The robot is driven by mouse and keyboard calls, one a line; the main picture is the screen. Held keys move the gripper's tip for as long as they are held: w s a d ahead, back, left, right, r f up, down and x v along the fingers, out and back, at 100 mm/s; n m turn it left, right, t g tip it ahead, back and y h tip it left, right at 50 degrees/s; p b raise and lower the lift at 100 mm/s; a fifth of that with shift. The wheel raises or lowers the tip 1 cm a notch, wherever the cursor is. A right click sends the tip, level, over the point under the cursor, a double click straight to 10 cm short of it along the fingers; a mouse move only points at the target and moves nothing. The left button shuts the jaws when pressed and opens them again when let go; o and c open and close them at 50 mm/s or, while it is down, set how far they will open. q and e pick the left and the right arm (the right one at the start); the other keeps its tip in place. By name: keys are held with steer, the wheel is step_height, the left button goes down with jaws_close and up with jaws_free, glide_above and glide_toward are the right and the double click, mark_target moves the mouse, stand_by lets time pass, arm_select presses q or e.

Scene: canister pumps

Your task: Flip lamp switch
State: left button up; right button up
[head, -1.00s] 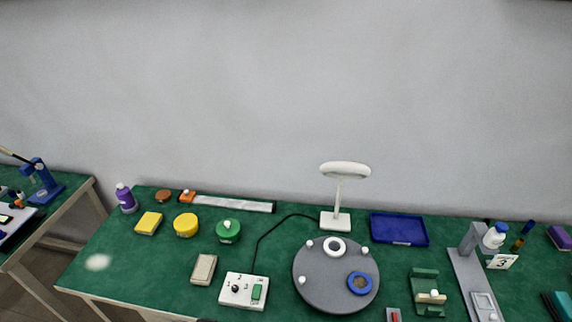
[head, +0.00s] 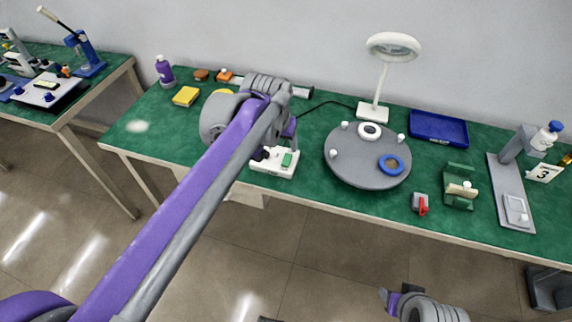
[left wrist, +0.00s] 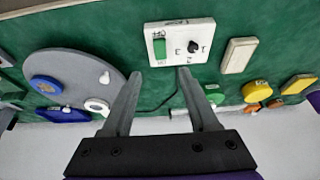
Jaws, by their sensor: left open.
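The white switch box (head: 275,168) stands near the table's front edge. In the left wrist view the box (left wrist: 180,58) shows a green rocker switch (left wrist: 159,47) and a black knob (left wrist: 193,46). The white lamp (head: 382,78) stands behind, with a black cable running toward the box. My left gripper (head: 277,150) is over the box in the head view, partly covering it. Contact cannot be told. My right gripper (head: 396,298) is low at the bottom, before the table.
A grey round turntable (head: 345,165) with white and blue rings is right of the box. A blue tray (head: 438,130) is farther right.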

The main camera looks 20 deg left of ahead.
mark_target(287, 157)
arm_select(q)
steer(key=b+x, duration=0.1)
steer(key=x, duration=0.9)
steer(key=shift+w+f+b, duration=0.1)
steer(key=shift+f+b, duration=0.05)
steer(key=shift+b, duration=0.15)
steer(key=shift+c, duration=0.3)
jaws_close()
